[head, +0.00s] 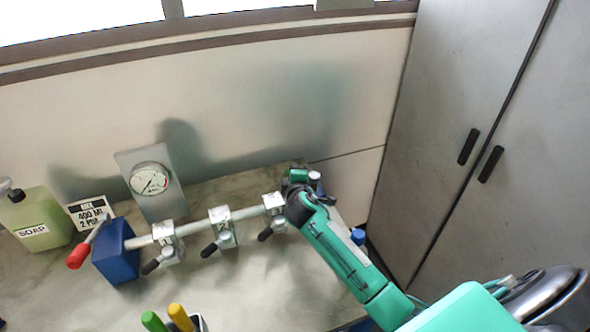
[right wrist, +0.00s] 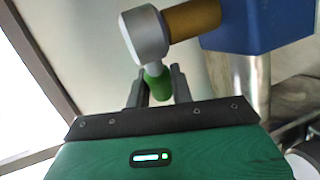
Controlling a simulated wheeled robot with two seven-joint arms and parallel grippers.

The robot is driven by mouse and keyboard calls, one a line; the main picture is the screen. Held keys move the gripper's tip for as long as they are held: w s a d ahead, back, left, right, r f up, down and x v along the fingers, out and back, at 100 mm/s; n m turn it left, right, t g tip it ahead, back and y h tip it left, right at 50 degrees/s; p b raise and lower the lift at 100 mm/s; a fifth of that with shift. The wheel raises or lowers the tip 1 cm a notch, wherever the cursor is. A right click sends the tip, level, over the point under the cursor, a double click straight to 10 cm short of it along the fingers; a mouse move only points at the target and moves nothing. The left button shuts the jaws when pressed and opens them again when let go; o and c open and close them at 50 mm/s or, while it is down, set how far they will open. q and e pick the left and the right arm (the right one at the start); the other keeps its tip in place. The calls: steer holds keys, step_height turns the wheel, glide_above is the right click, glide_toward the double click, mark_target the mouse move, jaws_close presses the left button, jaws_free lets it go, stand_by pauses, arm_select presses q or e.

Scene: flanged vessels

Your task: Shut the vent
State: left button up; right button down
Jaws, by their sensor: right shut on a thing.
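In the right wrist view, a green handle (right wrist: 158,84) hangs from a silver knob (right wrist: 145,36). A brass stem (right wrist: 192,18) joins the knob to a blue body (right wrist: 258,22). I take this to be the vent, though no label shows. My right gripper (right wrist: 158,92) is shut on the green handle, one finger on each side. In the head view, my right gripper (head: 296,190) is at the far right end of the grey pipe (head: 192,230), and the handle is largely hidden there. My left gripper is not in view.
The pipe carries several black-handled valves (head: 222,230) and a blue block (head: 115,252) with a red lever (head: 79,256). A gauge (head: 151,180), a sign (head: 90,213) and a soap bottle (head: 36,218) stand behind. Green and yellow handles (head: 180,317) stick up at front. A grey cabinet (head: 455,110) is right.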

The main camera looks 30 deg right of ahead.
stand_by(0.4)
steer(key=c, duration=1.2)
jaws_free()
steer(key=b+v, duration=0.3)
steer(key=v, duration=1.1)
steer(key=shift+f, duration=0.1)
